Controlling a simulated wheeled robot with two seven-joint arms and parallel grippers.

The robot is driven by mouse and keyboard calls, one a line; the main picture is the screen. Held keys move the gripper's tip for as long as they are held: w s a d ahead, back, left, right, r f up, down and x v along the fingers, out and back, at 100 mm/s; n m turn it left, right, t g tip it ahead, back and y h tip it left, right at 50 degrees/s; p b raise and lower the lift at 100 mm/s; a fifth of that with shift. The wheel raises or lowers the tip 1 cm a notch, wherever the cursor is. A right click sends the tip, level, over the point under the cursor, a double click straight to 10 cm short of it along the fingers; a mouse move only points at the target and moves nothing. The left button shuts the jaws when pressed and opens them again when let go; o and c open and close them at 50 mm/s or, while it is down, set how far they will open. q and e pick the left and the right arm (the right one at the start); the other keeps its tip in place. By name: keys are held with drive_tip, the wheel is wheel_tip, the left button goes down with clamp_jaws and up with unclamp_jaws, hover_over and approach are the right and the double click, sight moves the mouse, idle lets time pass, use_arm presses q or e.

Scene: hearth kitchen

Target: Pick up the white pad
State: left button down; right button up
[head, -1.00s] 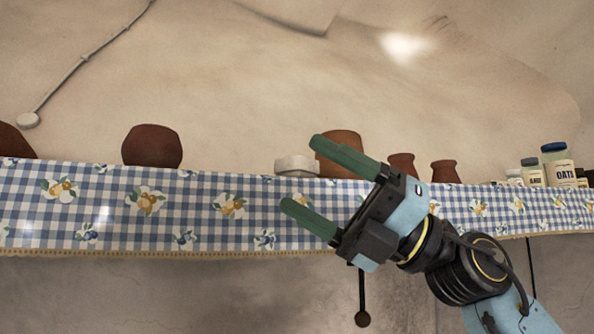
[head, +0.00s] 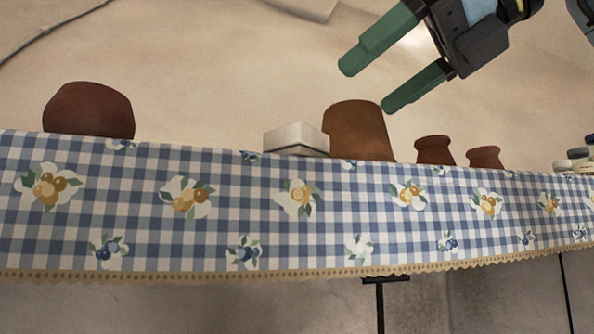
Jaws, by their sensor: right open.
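The white pad (head: 297,138) is a pale, low block on the high shelf, seen from below over the cloth edge. Its lower part is hidden by the cloth. It stands just left of a brown clay pot (head: 357,131). My right gripper (head: 364,84) comes in from the upper right, above the pad and pot in the picture. Its two green fingers are apart with nothing between them, pointing down and left. My left gripper is not in view.
A blue checked cloth (head: 330,215) with fruit prints hangs over the shelf front. A dark round pot (head: 89,110) stands at left. Two small pots (head: 434,150) (head: 484,157) and jars (head: 578,157) stand at right. Shelf room shows between the round pot and pad.

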sight(312, 129)
drive_tip(key=x, duration=0.3)
drive_tip(key=s+a+p+x, duration=0.1)
drive_tip(key=x, duration=0.1)
drive_tip(key=shift+w+a, duration=0.15)
drive_tip(key=shift+p+x, duration=0.35)
drive_tip(key=shift+x, duration=0.8)
drive_tip(key=w+a, duration=0.1)
drive_tip(key=w+a+f+p, duration=0.1)
drive_tip(key=w, duration=0.1)
drive_tip(key=shift+a+f, duration=0.1)
drive_tip(key=shift+f, duration=0.1)
drive_tip(key=shift+w+a+f, duration=0.15)
drive_tip(key=shift+a, duration=0.1)
drive_tip(key=shift+c, duration=0.7)
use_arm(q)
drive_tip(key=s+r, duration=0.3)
use_arm(e)
drive_tip(key=c, duration=1)
